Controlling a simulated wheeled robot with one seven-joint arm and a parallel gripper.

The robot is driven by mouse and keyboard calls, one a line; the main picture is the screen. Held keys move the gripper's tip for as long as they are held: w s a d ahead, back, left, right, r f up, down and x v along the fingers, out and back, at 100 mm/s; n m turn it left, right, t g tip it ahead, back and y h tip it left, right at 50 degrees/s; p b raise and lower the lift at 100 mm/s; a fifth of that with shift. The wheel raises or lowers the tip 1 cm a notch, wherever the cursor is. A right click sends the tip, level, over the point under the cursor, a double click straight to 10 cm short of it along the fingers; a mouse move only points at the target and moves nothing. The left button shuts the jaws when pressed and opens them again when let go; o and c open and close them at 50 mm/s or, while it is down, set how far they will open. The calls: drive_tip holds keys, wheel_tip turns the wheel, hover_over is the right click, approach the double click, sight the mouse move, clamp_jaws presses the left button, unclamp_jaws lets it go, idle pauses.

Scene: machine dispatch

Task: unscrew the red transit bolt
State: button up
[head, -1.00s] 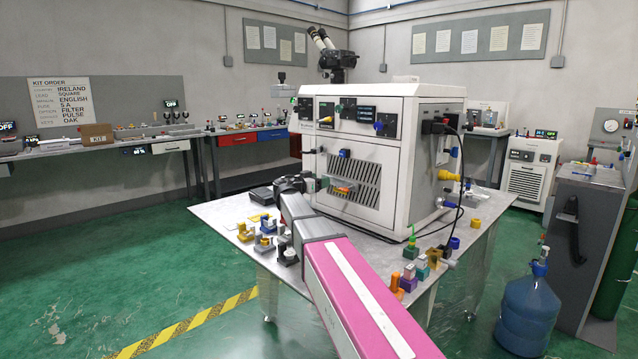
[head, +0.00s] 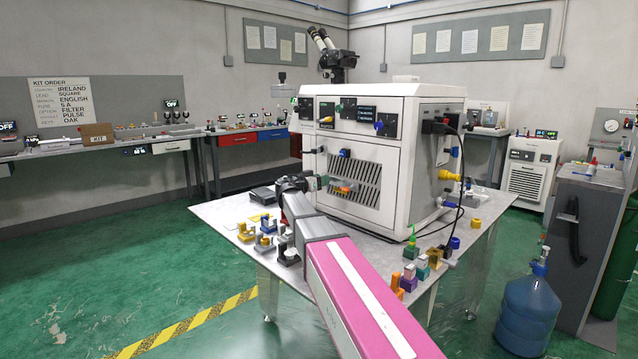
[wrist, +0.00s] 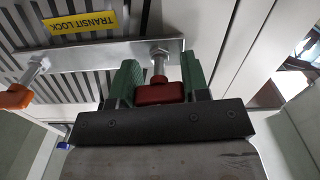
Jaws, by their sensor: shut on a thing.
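The red transit bolt (wrist: 160,92) has a red head on a silver threaded shaft. The shaft runs through a metal bar (wrist: 95,62) across the machine's vented front, under a yellow TRANSIT LOCK label (wrist: 80,22). My gripper (wrist: 160,84) has its green fingers on either side of the red head and is shut on it. In the head view my gripper (head: 324,182) is at the machine's lower front panel, and the red bolt cannot be made out there. A second bolt with an orange head (wrist: 17,97) sits at the bar's left end in the wrist view.
The white machine (head: 420,165) stands on a metal table (head: 225,212). Small coloured parts (head: 265,235) lie at the table's front left, and more (head: 410,275) at its right corner. A blue water bottle (head: 528,310) stands on the floor at right.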

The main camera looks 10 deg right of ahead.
drive_tip(key=n, duration=0.3)
drive_tip(key=shift+n, duration=0.4)
drive_tip(key=shift+n, duration=0.3)
drive_tip(key=n, duration=0.3)
drive_tip(key=shift+w+a+n, duration=0.1)
drive_tip(key=shift+n, duration=0.3)
drive_tip(key=shift+f+n, duration=0.1)
drive_tip(key=shift+n, duration=0.2)
drive_tip(key=n, duration=0.5)
